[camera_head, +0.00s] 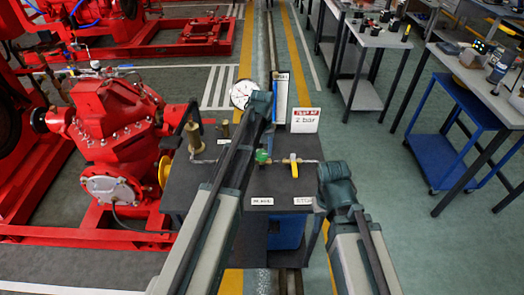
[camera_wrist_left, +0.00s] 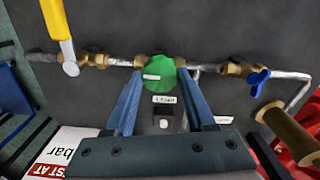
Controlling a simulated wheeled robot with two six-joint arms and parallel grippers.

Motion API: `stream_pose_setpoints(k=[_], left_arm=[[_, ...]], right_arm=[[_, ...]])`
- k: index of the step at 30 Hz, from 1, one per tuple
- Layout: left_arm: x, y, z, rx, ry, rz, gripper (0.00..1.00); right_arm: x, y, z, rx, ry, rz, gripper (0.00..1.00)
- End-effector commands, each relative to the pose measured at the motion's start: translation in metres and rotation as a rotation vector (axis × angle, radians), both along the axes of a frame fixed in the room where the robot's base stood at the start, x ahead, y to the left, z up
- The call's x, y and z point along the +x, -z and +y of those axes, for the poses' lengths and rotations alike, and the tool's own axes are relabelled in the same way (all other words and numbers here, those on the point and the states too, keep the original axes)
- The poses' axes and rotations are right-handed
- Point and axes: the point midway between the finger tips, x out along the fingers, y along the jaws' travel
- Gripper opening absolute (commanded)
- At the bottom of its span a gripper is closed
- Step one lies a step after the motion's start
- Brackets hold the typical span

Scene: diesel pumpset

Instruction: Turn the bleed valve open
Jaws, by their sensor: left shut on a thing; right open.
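A green round knob (camera_wrist_left: 160,72) sits on a horizontal brass and steel pipe run over a dark bench top (camera_head: 180,185). In the head view the knob (camera_head: 262,157) shows beside my left arm. My left gripper (camera_wrist_left: 160,78) has its two blue-grey fingers on either side of the knob, shut on it. A yellow lever valve (camera_wrist_left: 57,22) also shows in the head view (camera_head: 293,165). A small blue-handled valve (camera_wrist_left: 258,78) is on the pipe's other end. I cannot read which valve the labels name as bleed. My right gripper (camera_head: 338,190) is open, right of the bench, its fingers unclear.
A "2 bar" test sign (camera_head: 304,120) and a round gauge (camera_head: 241,94) stand at the bench's back. A brass cylinder (camera_wrist_left: 290,130) is near the blue valve. A red pump (camera_head: 110,130) stands left. Worktables (camera_head: 370,35) stand right, with open floor between.

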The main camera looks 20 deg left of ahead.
Motion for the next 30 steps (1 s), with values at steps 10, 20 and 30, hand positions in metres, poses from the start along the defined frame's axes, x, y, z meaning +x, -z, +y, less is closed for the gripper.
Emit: stream_pose_setpoints(k=[10, 20, 30], left_arm=[[-0.0004, 0.0001, 0.0002, 0.000, -0.269, 0.000, 0.00], [-0.0005, 0.0001, 0.0004, 0.000, -0.410, 0.000, 0.00], [-0.0006, 0.0001, 0.0004, 0.000, -0.448, 0.000, 0.00]], right_arm=[[0.0000, 0.0001, 0.0000, 0.000, 0.000, 0.000, 0.50], [0.0000, 0.0001, 0.0000, 0.000, 0.000, 0.000, 0.50], [0.0000, 0.0001, 0.0000, 0.000, 0.000, 0.000, 0.50]])
